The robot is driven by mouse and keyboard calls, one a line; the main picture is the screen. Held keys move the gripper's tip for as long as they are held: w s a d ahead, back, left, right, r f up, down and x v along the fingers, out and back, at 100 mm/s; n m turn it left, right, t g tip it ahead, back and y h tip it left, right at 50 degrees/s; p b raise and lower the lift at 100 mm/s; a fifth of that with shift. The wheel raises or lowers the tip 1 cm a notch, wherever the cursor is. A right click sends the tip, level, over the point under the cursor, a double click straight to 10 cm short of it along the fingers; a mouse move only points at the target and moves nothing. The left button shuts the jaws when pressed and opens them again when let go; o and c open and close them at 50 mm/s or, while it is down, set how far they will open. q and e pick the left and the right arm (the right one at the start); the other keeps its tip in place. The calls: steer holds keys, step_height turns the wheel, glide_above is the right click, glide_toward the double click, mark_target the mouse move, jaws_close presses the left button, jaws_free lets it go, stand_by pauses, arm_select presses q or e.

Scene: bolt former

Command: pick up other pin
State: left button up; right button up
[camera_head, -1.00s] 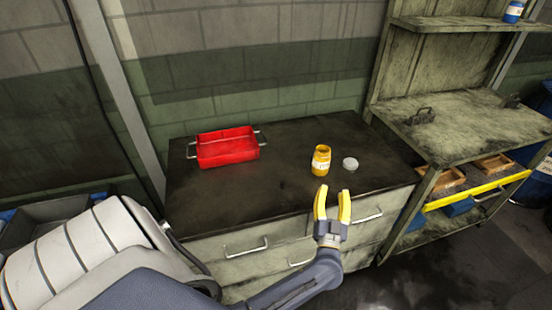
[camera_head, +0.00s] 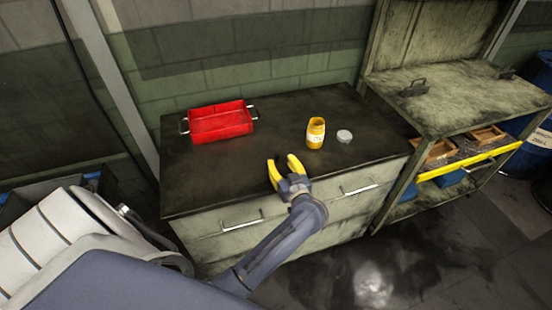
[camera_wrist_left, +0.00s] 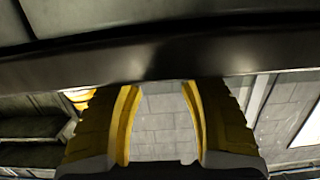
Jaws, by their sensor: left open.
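My left gripper (camera_head: 281,162) has yellow fingers and is open, over the front part of the dark cabinet top (camera_head: 190,180). It is left of and nearer than the yellow jar. In the left wrist view its fingers (camera_wrist_left: 160,95) stand apart with nothing visible between them. I cannot make out a pin clearly in any view. A small dark spot on the cabinet top in the earlier head view is now by the fingertips and too small to identify. My right gripper is not in view.
A red tray (camera_head: 220,124) with side handles stands at the back left of the top. An open yellow jar (camera_head: 315,134) stands at the right, with a pale round lid (camera_head: 344,136) beside it. A shelf unit (camera_head: 460,100) stands to the right.

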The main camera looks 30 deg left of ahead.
mark_target(278, 158)
arm_select(q)
steer(key=shift+x, duration=2.45)
steer(key=shift+o, duration=0.2)
jaws_close()
